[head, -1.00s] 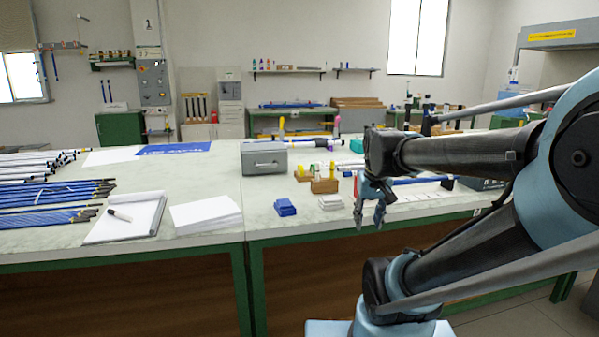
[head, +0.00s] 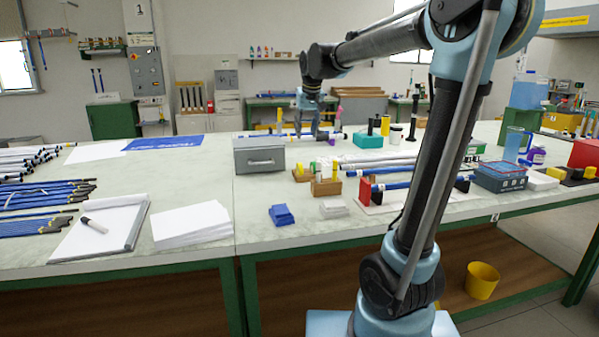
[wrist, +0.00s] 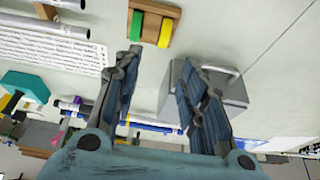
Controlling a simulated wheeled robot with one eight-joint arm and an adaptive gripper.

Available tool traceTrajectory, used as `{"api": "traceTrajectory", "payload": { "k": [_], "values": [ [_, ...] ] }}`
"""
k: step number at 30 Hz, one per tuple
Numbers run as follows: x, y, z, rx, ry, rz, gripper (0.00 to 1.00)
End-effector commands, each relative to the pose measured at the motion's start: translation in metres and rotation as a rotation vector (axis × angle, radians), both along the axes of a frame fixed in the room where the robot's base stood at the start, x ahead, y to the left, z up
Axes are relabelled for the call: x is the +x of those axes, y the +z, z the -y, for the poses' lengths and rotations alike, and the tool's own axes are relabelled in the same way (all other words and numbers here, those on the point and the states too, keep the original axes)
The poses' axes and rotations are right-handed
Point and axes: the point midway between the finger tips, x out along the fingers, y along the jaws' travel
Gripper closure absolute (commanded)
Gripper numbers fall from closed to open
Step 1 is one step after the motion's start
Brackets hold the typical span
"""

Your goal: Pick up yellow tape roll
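A yellow block-like piece, which may be the tape roll (wrist: 165,32), sits beside a green one (wrist: 138,25) on a wooden holder (wrist: 152,9) at the top of the wrist view. In the head view, small wooden holders (head: 326,187) with yellow pieces (head: 300,169) stand at mid-table, right of the grey box. My gripper (head: 307,136) is above the far part of the table, behind the holders in the head view. Its fingers point down. In the wrist view my gripper (wrist: 160,62) is open, its two fingers wide apart with nothing between them.
A grey metal box (head: 259,156) stands left of the holders. White tubes (head: 380,163) lie to the right. Rods, a clipboard and paper (head: 190,222) cover the left table.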

Motion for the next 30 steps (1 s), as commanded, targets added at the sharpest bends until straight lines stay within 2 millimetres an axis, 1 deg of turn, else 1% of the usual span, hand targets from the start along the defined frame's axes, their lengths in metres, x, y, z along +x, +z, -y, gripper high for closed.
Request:
{"api": "traceTrajectory", "payload": {
  "k": [2,5,18,21,24,30],
  "values": [
    [0.004,-0.002,-0.005,0.001,0.004,0.002,0.62],
    [0.009,-0.011,-0.008,0.001,0.006,0.002,0.62],
    [0.036,-0.082,-0.019,0.001,0.009,0.002,0.62],
    [0.041,-0.096,-0.020,0.001,0.009,0.002,0.62],
    [0.044,-0.106,-0.021,0.002,0.008,0.002,0.62],
    [0.047,-0.115,-0.022,0.002,0.008,0.002,0.62]
  ]
}}
